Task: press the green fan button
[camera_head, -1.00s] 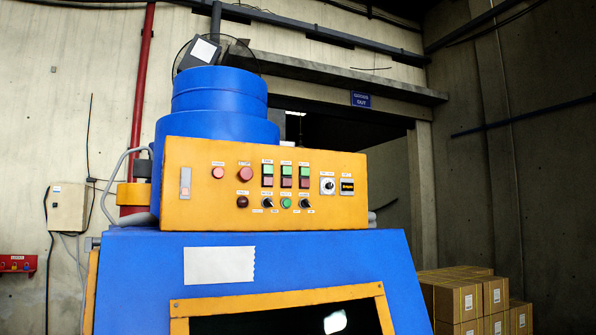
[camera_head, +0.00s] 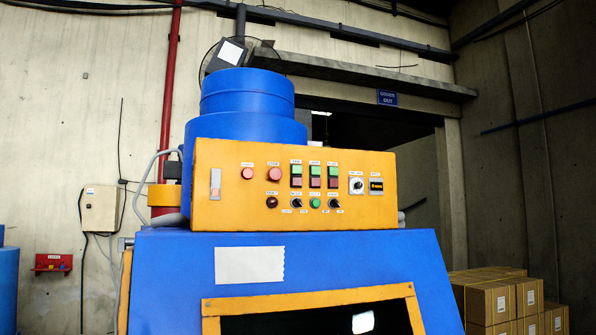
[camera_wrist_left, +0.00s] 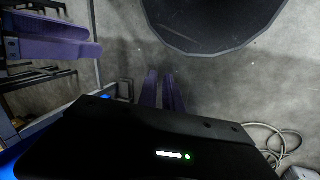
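The orange control panel (camera_head: 240,205) is on top of the blue machine in the head view. It has three green-over-red button pairs in its upper row, with green parts at left (camera_head: 296,169), middle (camera_head: 315,170) and right (camera_head: 333,170). A round green button (camera_head: 315,203) is in the lower row. The labels are too small to read, so I cannot tell which is the fan button. My left gripper (camera_wrist_left: 160,75) shows in the left wrist view, its two narrow fingers close together over grey floor, touching no button. Neither gripper shows in the head view.
The blue machine body (camera_head: 180,270) fills the lower middle. Stacked cardboard boxes (camera_head: 490,300) stand at the right. A grey wall box (camera_head: 101,208) and red pipe (camera_head: 170,90) are at left. A dark round-rimmed object (camera_wrist_left: 210,20) is at the top of the wrist view.

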